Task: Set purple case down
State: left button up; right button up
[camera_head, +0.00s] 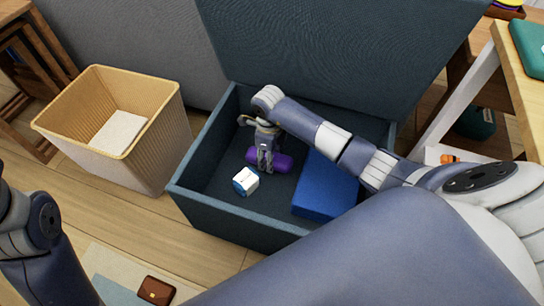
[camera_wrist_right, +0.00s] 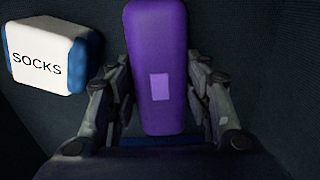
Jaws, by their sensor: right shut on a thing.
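The purple case (camera_head: 283,163) is low inside the dark teal storage box (camera_head: 228,222), near its left half. In the right wrist view the purple case (camera_wrist_right: 157,50) is long and rounded, with a lighter square on top. My right gripper (camera_head: 265,168) reaches down into the box and is shut on the purple case; its fingers (camera_wrist_right: 157,100) sit on both sides of it. Whether the case touches the box floor I cannot tell. My left arm shows at the left edge of the head view, but its gripper is out of the frame.
A white and blue socks pack (camera_head: 246,181) lies in the box just left of the case; it is also in the right wrist view (camera_wrist_right: 45,58). A blue block (camera_head: 325,187) lies at the right. A tan basket (camera_head: 160,150) stands left of the box. A brown wallet (camera_head: 156,290) lies in front.

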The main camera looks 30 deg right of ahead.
jog(key=shift+f, duration=0.15)
jog(key=o, duration=1.1)
